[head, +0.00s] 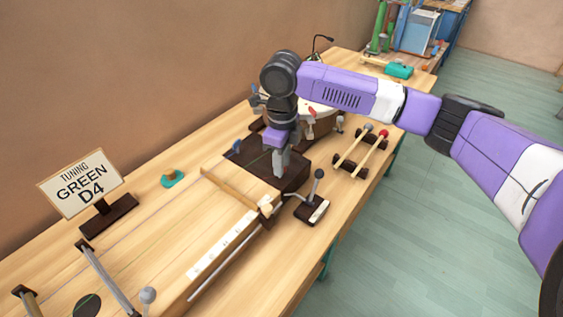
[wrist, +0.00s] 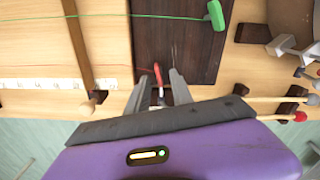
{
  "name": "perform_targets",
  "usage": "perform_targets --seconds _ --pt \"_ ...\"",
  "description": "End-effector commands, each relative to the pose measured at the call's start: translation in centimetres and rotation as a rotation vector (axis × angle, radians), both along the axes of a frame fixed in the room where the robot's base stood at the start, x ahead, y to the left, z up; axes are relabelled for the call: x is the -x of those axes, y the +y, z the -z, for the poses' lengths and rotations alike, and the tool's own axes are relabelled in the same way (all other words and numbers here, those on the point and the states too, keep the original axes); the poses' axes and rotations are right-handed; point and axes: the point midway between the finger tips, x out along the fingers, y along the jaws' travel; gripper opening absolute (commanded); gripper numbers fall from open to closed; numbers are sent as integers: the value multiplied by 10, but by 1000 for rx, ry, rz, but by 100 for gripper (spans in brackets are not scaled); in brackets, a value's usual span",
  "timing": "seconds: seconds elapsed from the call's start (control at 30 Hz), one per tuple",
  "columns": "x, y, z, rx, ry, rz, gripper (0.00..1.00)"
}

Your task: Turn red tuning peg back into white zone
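The red tuning peg (wrist: 158,75) shows in the wrist view near the front edge of the dark brown block (wrist: 200,60), with a small pale patch just below its red part. My gripper (wrist: 162,77) is open, with one finger on each side of the peg and visible gaps. In the head view my gripper (head: 280,175) points down at the dark block (head: 293,180) and hides the peg there. I cannot make out a white zone on the dial clearly.
A green peg (wrist: 215,15) with a green string stands at the block's far side. A sign (head: 83,184) reads "TUNING GREEN D4". Mallets (head: 374,152) on dark rests and a small lever box (head: 313,207) stand to the right. A long wooden soundboard (head: 215,225) lies in front.

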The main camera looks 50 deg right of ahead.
Motion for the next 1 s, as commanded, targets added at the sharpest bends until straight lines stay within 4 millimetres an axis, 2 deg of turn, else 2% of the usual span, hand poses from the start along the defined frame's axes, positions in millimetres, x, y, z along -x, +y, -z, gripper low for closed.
perform_targets --seconds 0.3,0.5,0.87,1.0 --pt "-1 0 -48 1 -3 -2 28" --pt "-1 0 -70 1 -3 -1 28" --pt "0 0 -75 -1 -2 -1 28" --pt "3 -7 -74 1 -2 14 28"
